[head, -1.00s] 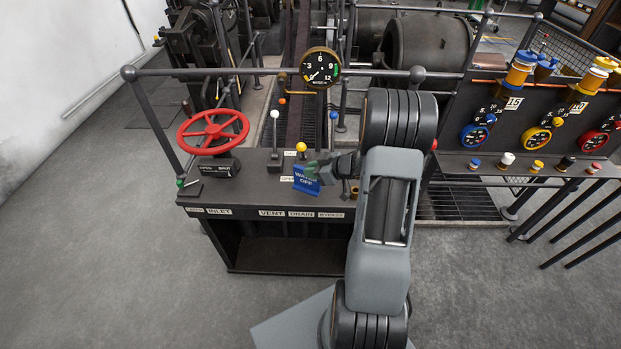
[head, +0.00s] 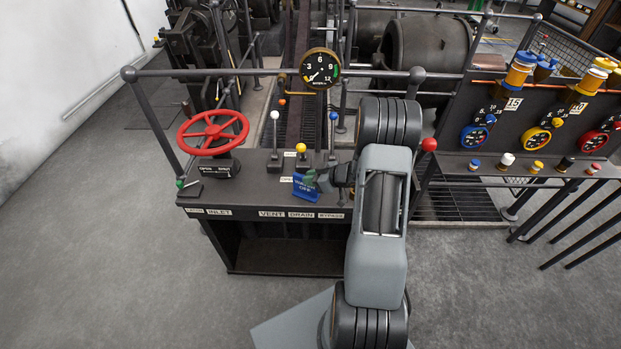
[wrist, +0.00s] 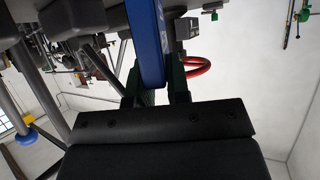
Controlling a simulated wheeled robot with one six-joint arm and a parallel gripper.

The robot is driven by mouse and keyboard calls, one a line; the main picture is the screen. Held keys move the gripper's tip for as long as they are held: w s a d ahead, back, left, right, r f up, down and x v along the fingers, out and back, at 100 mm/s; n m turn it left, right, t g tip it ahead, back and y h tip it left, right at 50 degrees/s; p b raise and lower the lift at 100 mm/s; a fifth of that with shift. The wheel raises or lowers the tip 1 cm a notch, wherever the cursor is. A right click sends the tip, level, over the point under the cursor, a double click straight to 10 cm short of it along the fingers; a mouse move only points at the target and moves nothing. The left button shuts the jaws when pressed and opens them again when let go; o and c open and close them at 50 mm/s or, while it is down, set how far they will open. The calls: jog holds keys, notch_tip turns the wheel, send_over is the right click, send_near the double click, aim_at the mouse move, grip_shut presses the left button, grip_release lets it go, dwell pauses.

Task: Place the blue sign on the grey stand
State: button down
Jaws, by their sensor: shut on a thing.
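The blue sign (head: 305,189) with white lettering, partly readable as "off", is in my gripper (head: 317,180). It is close above or at the front part of the dark console top; whether it touches cannot be told. In the wrist view the sign (wrist: 147,42) shows nearly edge-on as a tall blue slab between the dark green fingers of my gripper (wrist: 153,88). I cannot pick out the grey stand for certain; the sign and my arm cover part of the console top.
The dark console (head: 255,190) carries a red handwheel (head: 213,132), a white-knobbed lever (head: 275,140) and a yellow-knobbed lever (head: 301,148) behind the sign. A round gauge (head: 320,68) stands above. A red-knobbed lever (head: 428,145) is right of my arm. The floor in front is clear.

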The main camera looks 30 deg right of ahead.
jog(key=c, duration=1.1)
grip_release()
